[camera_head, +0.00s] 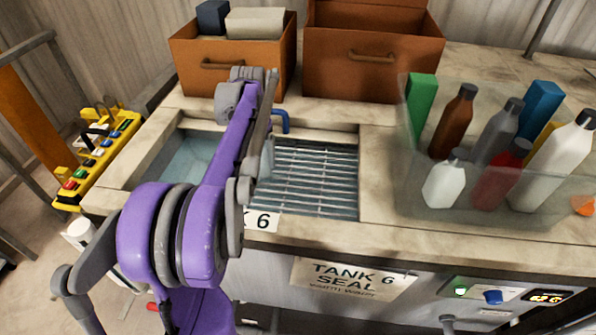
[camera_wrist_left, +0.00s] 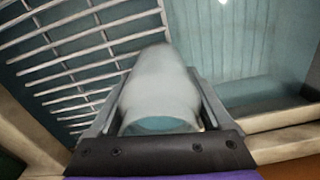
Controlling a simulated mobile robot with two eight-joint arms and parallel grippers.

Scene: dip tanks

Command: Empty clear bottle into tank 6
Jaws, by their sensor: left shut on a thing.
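In the left wrist view my left gripper (camera_wrist_left: 160,100) is shut on a pale, see-through bottle (camera_wrist_left: 158,82). The bottle points away from the wrist, over the tank, with the grating on one side and open water on the other. In the head view my purple left arm reaches over tank 6, and its grey gripper end (camera_head: 264,162) is low over the tank; the arm hides most of the bottle there. Tank 6 has a metal grating (camera_head: 310,180) over its right part and an open water section (camera_head: 190,160) at left. My right gripper is not in view.
A clear bin (camera_head: 420,215) with several bottles and boxes stands right of the tank. Two brown boxes (camera_head: 370,85) stand behind it. A blue hooked pipe (camera_head: 283,120) is at the tank's back edge. A yellow button panel (camera_head: 95,165) is at left.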

